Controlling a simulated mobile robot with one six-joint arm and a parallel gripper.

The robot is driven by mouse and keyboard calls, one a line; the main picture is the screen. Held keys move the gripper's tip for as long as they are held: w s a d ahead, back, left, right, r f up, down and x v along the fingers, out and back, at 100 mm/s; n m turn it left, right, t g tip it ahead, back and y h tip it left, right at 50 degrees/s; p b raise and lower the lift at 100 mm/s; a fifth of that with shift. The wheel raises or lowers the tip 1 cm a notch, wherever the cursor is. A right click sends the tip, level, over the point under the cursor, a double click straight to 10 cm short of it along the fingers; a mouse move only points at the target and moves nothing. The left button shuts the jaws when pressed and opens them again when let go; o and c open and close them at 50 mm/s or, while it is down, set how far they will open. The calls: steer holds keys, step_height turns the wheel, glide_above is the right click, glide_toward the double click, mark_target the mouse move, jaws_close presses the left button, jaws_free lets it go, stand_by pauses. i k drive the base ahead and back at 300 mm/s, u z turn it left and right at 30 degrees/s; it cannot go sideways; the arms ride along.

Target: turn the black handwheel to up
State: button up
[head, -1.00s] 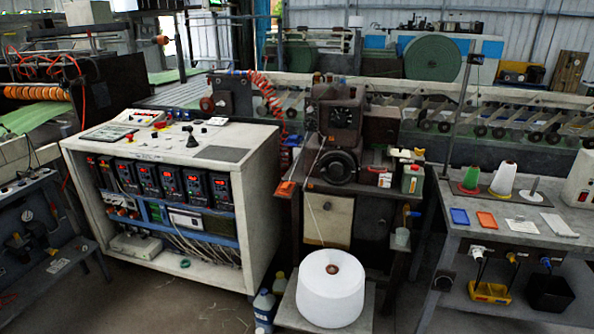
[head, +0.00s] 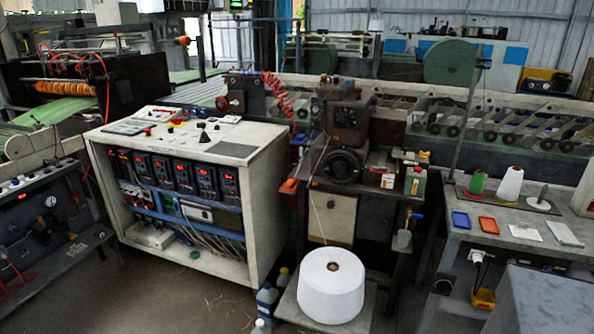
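A black round wheel-like part (head: 342,165), which looks like the black handwheel, sits on the front of the dark brown machine (head: 345,117) at the centre of the head view. Its face is towards me, with a dark hub in its middle. It is too small in the picture to tell a mark or which way it is turned. No gripper shows in the head view, and nothing is seen touching the wheel.
A white control cabinet (head: 255,180) stands left of the machine. A white thread cone (head: 331,290) on a low stand and bottles (head: 265,303) are in front of it. A side table (head: 465,215) is at right; a grey block-like shape fills the lower right corner. Floor at lower left is clear.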

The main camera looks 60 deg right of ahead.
mark_target(340, 167)
steer(key=u, duration=0.55)
steer(key=k, duration=1)
steer(key=z, duration=1.45)
steer(key=i, duration=0.25)
steer(key=u, duration=0.55)
